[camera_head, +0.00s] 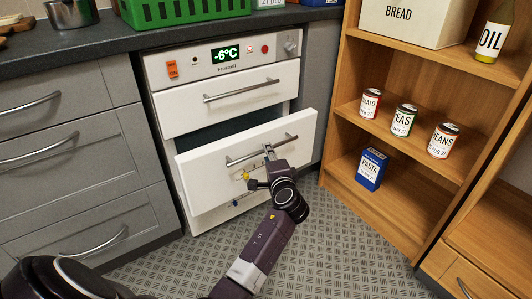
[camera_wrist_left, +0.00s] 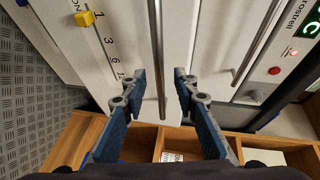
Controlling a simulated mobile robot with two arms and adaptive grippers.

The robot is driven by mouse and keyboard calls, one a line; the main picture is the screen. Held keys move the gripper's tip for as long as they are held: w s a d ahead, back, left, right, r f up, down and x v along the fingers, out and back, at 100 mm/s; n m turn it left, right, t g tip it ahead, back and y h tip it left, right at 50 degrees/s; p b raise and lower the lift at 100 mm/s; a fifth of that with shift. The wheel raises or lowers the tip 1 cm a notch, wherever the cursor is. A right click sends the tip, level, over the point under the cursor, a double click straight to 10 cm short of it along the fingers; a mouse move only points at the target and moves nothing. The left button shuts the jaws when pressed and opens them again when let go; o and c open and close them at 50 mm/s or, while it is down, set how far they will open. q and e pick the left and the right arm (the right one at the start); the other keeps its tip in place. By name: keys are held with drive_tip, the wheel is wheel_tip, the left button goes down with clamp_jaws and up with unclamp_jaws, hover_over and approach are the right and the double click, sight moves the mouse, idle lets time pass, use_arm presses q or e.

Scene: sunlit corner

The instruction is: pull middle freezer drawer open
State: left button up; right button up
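The white freezer (camera_head: 222,62) stands under the counter, its display reading -6°C. Its middle drawer (camera_head: 215,175) is partly out, with a dark gap above its front. The drawer's bar handle (camera_head: 238,160) also shows in the left wrist view (camera_wrist_left: 157,45). My left gripper (camera_head: 268,155) is at this handle, reaching from below. In the left wrist view, the fingers of my left gripper (camera_wrist_left: 160,76) stand on either side of the bar, with a narrow gap to each finger. My right gripper is in neither view.
The closed top drawer (camera_head: 185,108) is above. Grey cabinets (camera_head: 60,150) stand left. A wooden shelf (camera_head: 345,95) on the right holds several cans and a blue pasta box (camera_head: 371,170). A green crate (camera_head: 185,12) is on the counter. Patterned floor (camera_head: 345,240) in front is clear.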

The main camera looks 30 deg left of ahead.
use_arm(q)
drive_tip(key=shift+b+x, duration=0.5)
drive_tip(key=shift+x, duration=1.6)
drive_tip(key=shift+f, duration=0.1)
clamp_jaws()
